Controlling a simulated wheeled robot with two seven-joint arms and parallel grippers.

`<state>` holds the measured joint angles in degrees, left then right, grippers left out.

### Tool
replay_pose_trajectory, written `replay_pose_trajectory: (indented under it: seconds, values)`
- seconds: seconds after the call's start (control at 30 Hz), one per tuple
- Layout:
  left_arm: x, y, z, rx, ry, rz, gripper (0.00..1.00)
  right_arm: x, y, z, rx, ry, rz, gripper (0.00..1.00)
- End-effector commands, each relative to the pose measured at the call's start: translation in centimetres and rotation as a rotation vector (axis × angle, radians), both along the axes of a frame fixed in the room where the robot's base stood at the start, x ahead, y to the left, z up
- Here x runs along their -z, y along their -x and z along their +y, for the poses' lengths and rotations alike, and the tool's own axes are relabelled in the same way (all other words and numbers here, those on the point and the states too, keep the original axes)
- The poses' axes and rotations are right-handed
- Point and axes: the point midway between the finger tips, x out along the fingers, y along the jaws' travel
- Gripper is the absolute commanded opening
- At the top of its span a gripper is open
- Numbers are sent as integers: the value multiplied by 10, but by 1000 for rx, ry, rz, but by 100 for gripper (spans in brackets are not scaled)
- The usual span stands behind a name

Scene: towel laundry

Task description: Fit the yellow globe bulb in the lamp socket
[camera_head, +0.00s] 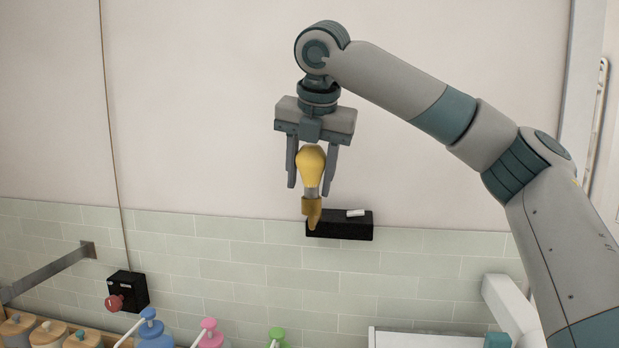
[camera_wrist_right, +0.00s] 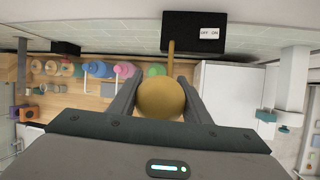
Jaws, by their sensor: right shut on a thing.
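The yellow globe bulb (camera_head: 311,164) is upright, globe up, with its grey metal base pointing down. My right gripper (camera_head: 311,184) points down and is shut on the bulb, one finger on each side of the globe. The brass-coloured lamp socket (camera_head: 312,210) is directly below the bulb base, in front of a black wall box (camera_head: 350,230). I cannot tell whether the base is inside the socket or only at its mouth. In the right wrist view the bulb (camera_wrist_right: 161,99) hides the socket opening. My left gripper is not in view.
The black box carries a white OFF/ON switch (camera_wrist_right: 209,33). A black box with a red button (camera_head: 115,302) is on the tiled wall at left. Pump bottles (camera_head: 152,330) and jars (camera_head: 48,334) stand below. The wall around the gripper is clear.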

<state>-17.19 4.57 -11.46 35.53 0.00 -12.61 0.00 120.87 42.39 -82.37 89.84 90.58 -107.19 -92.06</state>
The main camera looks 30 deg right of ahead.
Motion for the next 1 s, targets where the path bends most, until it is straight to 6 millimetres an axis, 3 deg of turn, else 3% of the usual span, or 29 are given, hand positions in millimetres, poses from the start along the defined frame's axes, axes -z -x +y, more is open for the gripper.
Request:
replay_pose_trajectory:
  seconds: [1.0]
  values:
    - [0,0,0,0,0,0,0,7,0,0,0,-1,-1,20]
